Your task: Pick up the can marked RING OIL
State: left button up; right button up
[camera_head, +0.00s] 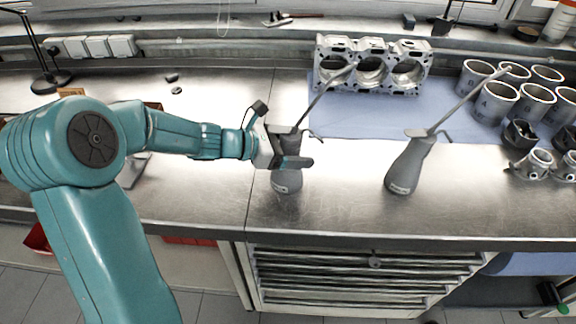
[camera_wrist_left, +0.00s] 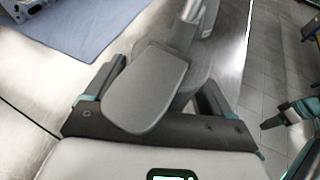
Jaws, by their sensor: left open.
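Two grey oil cans with long thin spouts stand upright on the steel bench. The left can (camera_head: 287,182) is at my left gripper (camera_head: 293,162), which covers part of its body. The right can (camera_head: 408,168) stands apart, with nothing touching it. Each has a small label low on its front, too small to read, so I cannot tell which is marked RING OIL. In the left wrist view a grey can (camera_wrist_left: 147,88) lies between the open fingers of my left gripper (camera_wrist_left: 160,95); contact is unclear.
An engine block (camera_head: 372,68) stands on a blue mat (camera_head: 430,112) behind the cans. Several cylinder liners (camera_head: 495,103) and pistons (camera_head: 535,163) stand at the right. A lamp base (camera_head: 50,82) is at the back left. The bench's front edge is close to the cans.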

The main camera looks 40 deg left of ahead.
pick_arm(q)
grip_shut()
jog(key=shift+r, duration=0.15)
